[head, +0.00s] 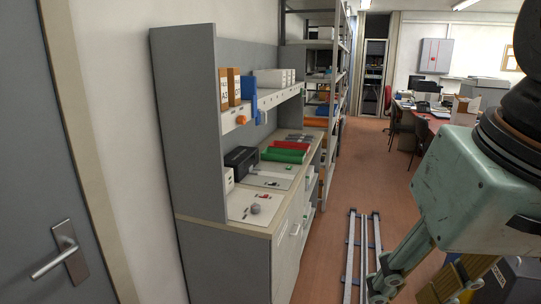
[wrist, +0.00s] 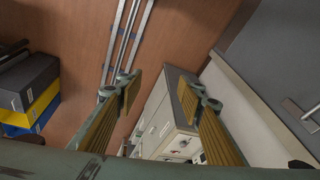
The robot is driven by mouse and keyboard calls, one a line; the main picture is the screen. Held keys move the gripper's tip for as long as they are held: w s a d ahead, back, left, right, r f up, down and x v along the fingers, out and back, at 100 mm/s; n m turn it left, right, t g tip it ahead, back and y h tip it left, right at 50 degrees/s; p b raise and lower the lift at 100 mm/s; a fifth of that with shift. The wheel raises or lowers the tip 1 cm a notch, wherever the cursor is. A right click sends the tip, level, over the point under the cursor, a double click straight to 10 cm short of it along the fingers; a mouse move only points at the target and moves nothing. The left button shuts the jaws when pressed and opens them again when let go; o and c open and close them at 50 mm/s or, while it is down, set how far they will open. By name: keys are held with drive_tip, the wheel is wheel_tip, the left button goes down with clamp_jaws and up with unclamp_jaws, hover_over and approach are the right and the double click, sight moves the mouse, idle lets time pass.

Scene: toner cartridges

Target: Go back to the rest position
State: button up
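My gripper (head: 408,292) hangs at the lower right of the head view, over the floor and to the right of the workbench (head: 230,222). In the wrist view my gripper (wrist: 163,90) has its two yellow-padded fingers wide apart, with nothing held between them. Behind the fingers the bench (wrist: 160,115) shows at a distance, tilted in the picture. A red cartridge (head: 289,145) and a green cartridge (head: 284,156) lie on the bench top, well away from my gripper.
Floor rails (head: 363,255) run beside the bench. A grey door (head: 35,130) stands at the left. Binders (head: 234,86) stand on the bench shelf, above a black box (head: 240,161). Stacked boxes (wrist: 35,95) show at the wrist view's left. Desks stand at the far right.

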drive_tip(key=shift+n+t+h, duration=0.3)
drive_tip(key=shift+t+h, duration=0.1)
drive_tip(key=shift+h, duration=0.1)
drive_tip(key=shift+s+d+f, duration=0.4)
drive_tip(key=shift+s+d, duration=0.35)
drive_tip(key=shift+s, duration=0.15)
drive_tip(key=shift+s+d+f, duration=0.35)
drive_tip(key=shift+s+d, duration=0.4)
drive_tip(key=shift+s, duration=0.1)
